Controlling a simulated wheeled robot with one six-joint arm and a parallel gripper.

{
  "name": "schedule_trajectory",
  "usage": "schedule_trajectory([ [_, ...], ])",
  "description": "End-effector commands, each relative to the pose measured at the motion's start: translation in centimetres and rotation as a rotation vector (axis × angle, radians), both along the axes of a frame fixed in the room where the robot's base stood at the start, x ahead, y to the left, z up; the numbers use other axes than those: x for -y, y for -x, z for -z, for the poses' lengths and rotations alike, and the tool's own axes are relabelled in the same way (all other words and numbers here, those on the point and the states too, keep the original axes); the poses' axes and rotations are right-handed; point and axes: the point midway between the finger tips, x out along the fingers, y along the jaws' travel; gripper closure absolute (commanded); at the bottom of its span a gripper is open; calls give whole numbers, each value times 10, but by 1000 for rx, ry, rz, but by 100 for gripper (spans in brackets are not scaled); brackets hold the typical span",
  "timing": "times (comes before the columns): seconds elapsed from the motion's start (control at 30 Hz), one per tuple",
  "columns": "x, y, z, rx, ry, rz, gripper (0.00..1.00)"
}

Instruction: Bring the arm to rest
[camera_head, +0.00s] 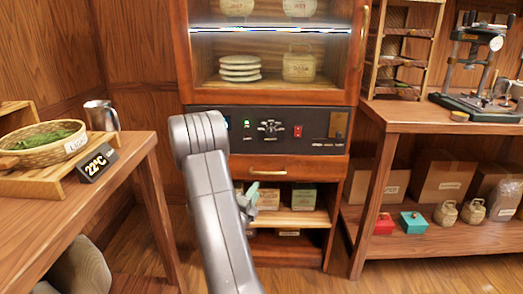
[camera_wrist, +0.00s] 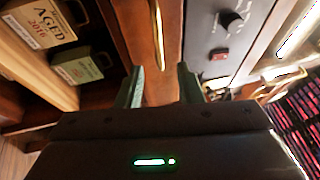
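My arm (camera_head: 215,215) rises in front of the wooden cabinet (camera_head: 178,45) in the head view. My gripper (camera_head: 249,194) shows partly beside it, with a greenish finger in front of the lower shelf and below the drawer. Most of the gripper is hidden by the arm there. In the wrist view the two green fingers of my gripper (camera_wrist: 161,86) stand apart with nothing held between them. The drawer front lies beyond them, and its brass handle (camera_wrist: 157,35) is just past the fingertips, apparently not gripped.
The cabinet's control panel (camera_head: 310,131) is above the drawer (camera_head: 290,169). Boxed tea (camera_head: 301,196) stands on the open shelf below. A left table (camera_head: 112,185) carries a basket (camera_head: 30,150) and a temperature display (camera_head: 97,163). A right bench (camera_head: 425,118) bears a press (camera_head: 470,60). Floor shows between them.

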Motion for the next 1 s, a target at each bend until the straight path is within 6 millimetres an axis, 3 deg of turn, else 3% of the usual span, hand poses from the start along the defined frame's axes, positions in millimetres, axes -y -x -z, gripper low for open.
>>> schedule_trajectory([
  [0.4,33,-75,-11,-1,-1,4,67],
  [0.6,44,-103,-16,-3,-1,2,67],
  [0.7,48,-111,-18,-5,0,2,67],
  [1.0,47,-103,-18,-7,0,1,67],
])
